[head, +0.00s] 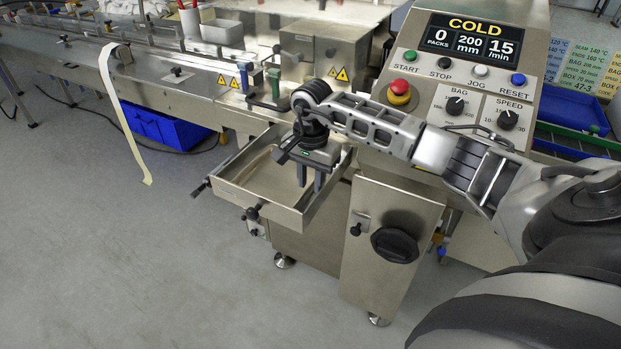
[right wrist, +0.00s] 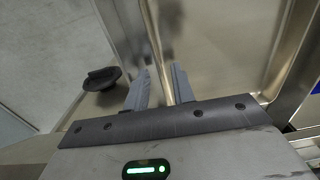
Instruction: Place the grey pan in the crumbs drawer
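The crumbs drawer (head: 277,213) is pulled out from the machine's front, with dark knobs at its corners. A pale rounded edge shows inside it, but I cannot tell whether this is the grey pan or the drawer's own floor. No separate grey pan can be made out. My right gripper (head: 310,180) points down over the drawer's right side, its two fingers apart. In the right wrist view the open fingers (right wrist: 158,88) show on either side of a thin metal rim (right wrist: 168,70); I cannot tell whether they touch it. My left gripper is out of view.
The control panel (head: 455,75) with a red stop button (head: 399,90) stands close behind my right arm. A cabinet door with a black knob (head: 395,245) is right of the drawer. A blue bin (head: 165,127) sits under the conveyor. Floor at left front is clear.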

